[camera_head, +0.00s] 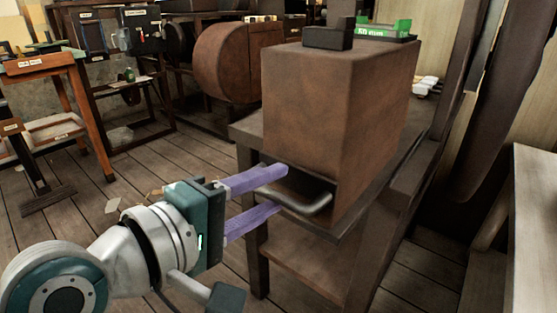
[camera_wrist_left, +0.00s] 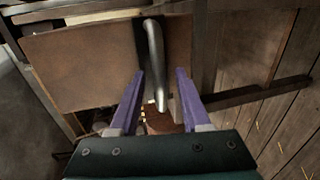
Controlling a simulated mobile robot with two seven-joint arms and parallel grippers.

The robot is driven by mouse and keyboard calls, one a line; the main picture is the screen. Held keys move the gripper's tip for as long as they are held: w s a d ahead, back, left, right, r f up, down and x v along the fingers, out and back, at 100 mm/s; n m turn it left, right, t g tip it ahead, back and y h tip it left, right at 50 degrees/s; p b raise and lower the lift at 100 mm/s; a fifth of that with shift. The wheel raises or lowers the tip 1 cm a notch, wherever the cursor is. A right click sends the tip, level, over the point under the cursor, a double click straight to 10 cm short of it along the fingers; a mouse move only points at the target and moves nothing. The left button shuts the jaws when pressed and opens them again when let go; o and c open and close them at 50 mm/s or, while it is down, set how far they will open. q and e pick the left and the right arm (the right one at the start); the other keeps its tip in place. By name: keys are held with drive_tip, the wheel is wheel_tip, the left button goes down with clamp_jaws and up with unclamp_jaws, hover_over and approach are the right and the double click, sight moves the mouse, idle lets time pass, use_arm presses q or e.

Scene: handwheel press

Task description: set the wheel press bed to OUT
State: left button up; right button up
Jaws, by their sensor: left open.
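The press is a rusty brown box (camera_head: 330,105) on a dark wooden stand. A dark opening shows low on its front face. A grey bent bar handle (camera_head: 318,207) sticks out at that opening, and the bed behind it is mostly hidden in shadow. My left gripper (camera_head: 281,189) is open, with one purple finger above the bar and one below it in the head view. In the left wrist view the grey bar (camera_wrist_left: 155,50) runs between the open fingers (camera_wrist_left: 160,74); I cannot tell whether either finger touches it. My right gripper is not in view.
A dark block (camera_head: 327,38) and a green tray (camera_head: 384,27) sit on top of the box. The stand has a lower wooden shelf (camera_head: 308,270). A wooden-legged table (camera_head: 35,66) stands at the far left. Plank floor (camera_head: 80,200) is open at left.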

use_arm(q)
drive_tip(key=p+v, duration=0.2)
drive_tip(key=v, duration=0.8)
drive_tip(key=shift+r, duration=0.1)
drive_tip(key=s+d+r+m+g+p, duration=0.2)
drive_tip(key=s+d+r+m+p, duration=0.1)
drive_tip(key=r+m+p, duration=0.4)
drive_tip(key=s+a+r+m+g+y+p, duration=0.8)
drive_tip(key=s+a+r+p, duration=0.55)
drive_tip(key=p, duration=0.65)
wheel_tip(320, 180, up, 35)
drive_tip(key=d+n+t+y+p, duration=0.1)
drive_tip(key=n+p, duration=0.1)
drive_tip(key=p, duration=3.3)
